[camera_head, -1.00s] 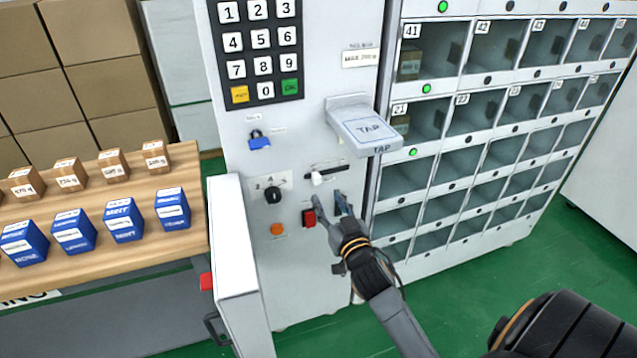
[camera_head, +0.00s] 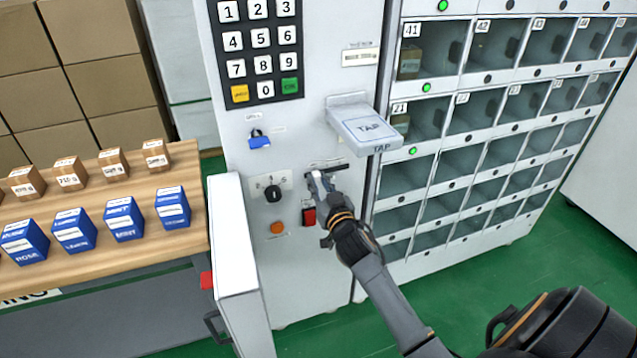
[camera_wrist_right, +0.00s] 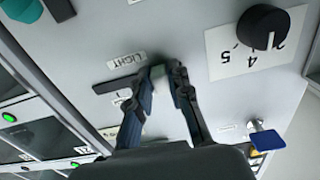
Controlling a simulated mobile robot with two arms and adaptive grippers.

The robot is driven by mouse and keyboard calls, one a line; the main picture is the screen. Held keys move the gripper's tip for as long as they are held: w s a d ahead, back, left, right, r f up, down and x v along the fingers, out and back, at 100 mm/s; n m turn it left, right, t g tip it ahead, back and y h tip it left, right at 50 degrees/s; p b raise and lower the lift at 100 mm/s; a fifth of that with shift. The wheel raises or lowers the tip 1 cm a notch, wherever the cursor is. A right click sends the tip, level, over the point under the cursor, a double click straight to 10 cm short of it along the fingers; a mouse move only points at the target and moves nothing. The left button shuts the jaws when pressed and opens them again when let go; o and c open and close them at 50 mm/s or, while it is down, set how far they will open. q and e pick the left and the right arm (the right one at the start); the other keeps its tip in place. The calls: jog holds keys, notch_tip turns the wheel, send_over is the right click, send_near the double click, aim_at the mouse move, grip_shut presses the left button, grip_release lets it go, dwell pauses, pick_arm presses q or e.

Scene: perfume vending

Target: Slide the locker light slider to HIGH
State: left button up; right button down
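The light slider is a dark slot (camera_head: 336,166) on the white machine front, below the TAP reader. It also shows in the right wrist view (camera_wrist_right: 116,84), beside a LIGHT label (camera_wrist_right: 127,64). Its pale knob (camera_wrist_right: 158,74) sits at the slot's right end there, which is the left end in the head view. My right gripper (camera_head: 319,180) is at the knob, one finger on each side. In the wrist view its fingertips (camera_wrist_right: 160,73) close in on the knob and partly hide it. My left gripper is not in view.
A black rotary knob (camera_head: 272,194), orange button (camera_head: 278,228) and red switch (camera_head: 309,216) sit close by. The TAP reader (camera_head: 365,128) juts out above. Glass lockers (camera_head: 475,120) stand right; a wooden shelf (camera_head: 90,200) with boxes is left.

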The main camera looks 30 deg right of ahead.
aim_at(341, 169)
jog(key=d, duration=0.2)
jog(key=s+d+p, duration=0.1)
jog(key=d, duration=0.1)
jog(key=d+p, duration=0.1)
jog(key=d, duration=0.2)
jog(key=shift+s+d, duration=0.1)
jog(key=shift+s, duration=0.25)
jog(key=c, duration=1.2)
grip_release()
jog(key=shift+d, duration=0.1)
jog(key=shift+s, duration=0.2)
jog(key=v, duration=1.1)
jog(key=shift+s, duration=0.35)
